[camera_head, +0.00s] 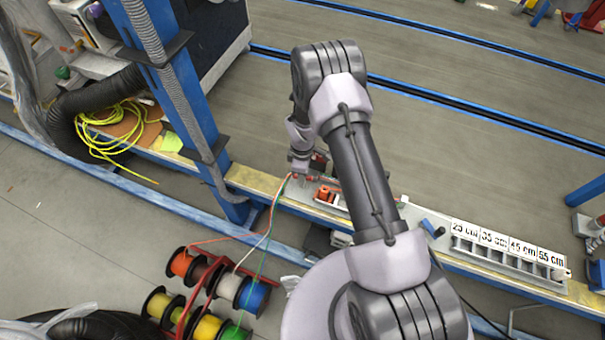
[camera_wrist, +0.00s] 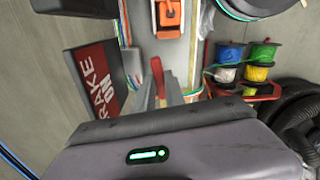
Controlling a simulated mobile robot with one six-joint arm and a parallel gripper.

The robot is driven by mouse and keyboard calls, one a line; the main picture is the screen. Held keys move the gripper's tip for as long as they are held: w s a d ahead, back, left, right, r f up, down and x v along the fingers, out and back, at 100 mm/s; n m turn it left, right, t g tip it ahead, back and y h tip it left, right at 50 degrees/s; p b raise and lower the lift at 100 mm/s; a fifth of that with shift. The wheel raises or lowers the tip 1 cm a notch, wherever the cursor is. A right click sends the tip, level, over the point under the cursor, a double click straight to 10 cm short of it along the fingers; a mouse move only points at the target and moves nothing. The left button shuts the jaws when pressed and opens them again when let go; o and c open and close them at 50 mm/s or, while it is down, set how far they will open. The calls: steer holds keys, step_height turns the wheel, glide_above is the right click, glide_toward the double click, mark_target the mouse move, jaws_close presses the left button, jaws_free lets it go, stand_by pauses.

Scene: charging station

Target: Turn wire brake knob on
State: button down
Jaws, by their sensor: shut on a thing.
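The wire brake knob (camera_wrist: 157,70) is a narrow red lever near the middle of the wrist view. My gripper (camera_wrist: 162,92) is shut on it, with the red end showing at the fingertips. A dark sign with a red face (camera_wrist: 97,76) stands left of the knob and reads "BRAKE ON", partly cut by my gripper's body. In the head view my gripper (camera_head: 301,172) is low over the bench by the wires. The knob cannot be made out there.
An orange clamp (camera_wrist: 168,16) sits on the bench just beyond the knob. Several coloured wire spools (camera_head: 210,285) stand on a red rack below the bench. Wires run from them up to my gripper. A length gauge with cm labels (camera_head: 505,262) is at right.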

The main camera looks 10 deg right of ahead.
steer(key=shift+m, duration=1)
steer(key=c, duration=1.4)
jaws_free()
steer(key=shift+r, duration=0.15)
step_height(320, 180, up, 17)
steer(key=p, duration=0.5)
steer(key=shift+p, duration=0.4)
steer(key=shift+r, duration=0.1)
